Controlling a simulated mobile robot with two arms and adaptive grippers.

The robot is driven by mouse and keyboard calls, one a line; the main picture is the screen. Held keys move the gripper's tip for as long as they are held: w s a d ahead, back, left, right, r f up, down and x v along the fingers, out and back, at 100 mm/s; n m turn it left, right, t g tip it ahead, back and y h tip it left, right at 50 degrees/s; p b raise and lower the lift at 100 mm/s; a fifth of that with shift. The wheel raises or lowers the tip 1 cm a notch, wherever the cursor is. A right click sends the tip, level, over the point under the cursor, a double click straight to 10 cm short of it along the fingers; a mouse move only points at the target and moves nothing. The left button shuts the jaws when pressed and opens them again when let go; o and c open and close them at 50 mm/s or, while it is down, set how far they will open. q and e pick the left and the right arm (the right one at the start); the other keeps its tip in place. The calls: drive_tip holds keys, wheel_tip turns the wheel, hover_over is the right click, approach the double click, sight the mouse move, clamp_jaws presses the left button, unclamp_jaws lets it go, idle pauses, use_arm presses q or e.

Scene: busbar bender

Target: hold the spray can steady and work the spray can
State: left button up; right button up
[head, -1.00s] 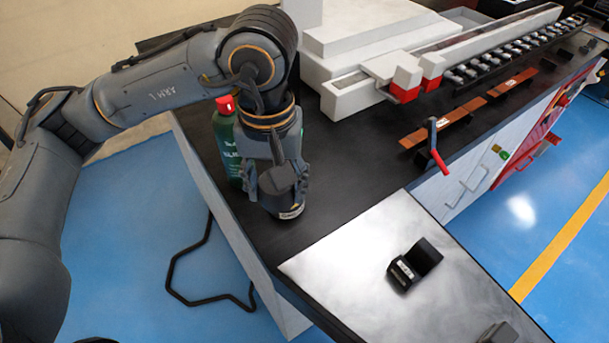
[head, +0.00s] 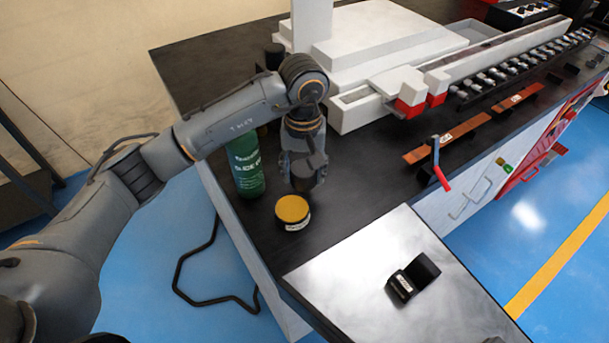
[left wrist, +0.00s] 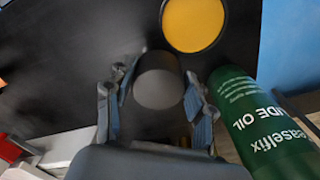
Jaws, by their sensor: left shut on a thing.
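A green can (head: 246,165) with white lettering stands upright on the black bench, its top hidden behind my left arm. It also shows in the left wrist view (left wrist: 262,125), to the right of the fingers. My left gripper (head: 303,178) is to the right of the can and apart from it. It is shut on a dark grey round piece (left wrist: 158,82), held above the bench. Just below and in front stands a low tin (head: 293,212) with a yellow top and a pale label, also seen in the left wrist view (left wrist: 193,22). My right gripper is not in view.
A white machine (head: 370,45) stands behind. A black block (head: 413,278) lies on the pale metal plate (head: 350,265) in front. The bench's left edge is close to the can.

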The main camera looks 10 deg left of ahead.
sight(305, 181)
use_arm(q)
drive_tip(key=shift+w+f, duration=0.2)
drive_tip(key=shift+f, duration=0.1)
wheel_tip(305, 181, down, 2)
drive_tip(key=shift+f+p, duration=0.1)
drive_tip(key=shift+p, duration=0.95)
drive_tip(key=shift+f, duration=0.5)
drive_tip(key=shift+w+f, duration=0.1)
drive_tip(key=shift+f, duration=0.1)
drive_tip(key=o, duration=1.3)
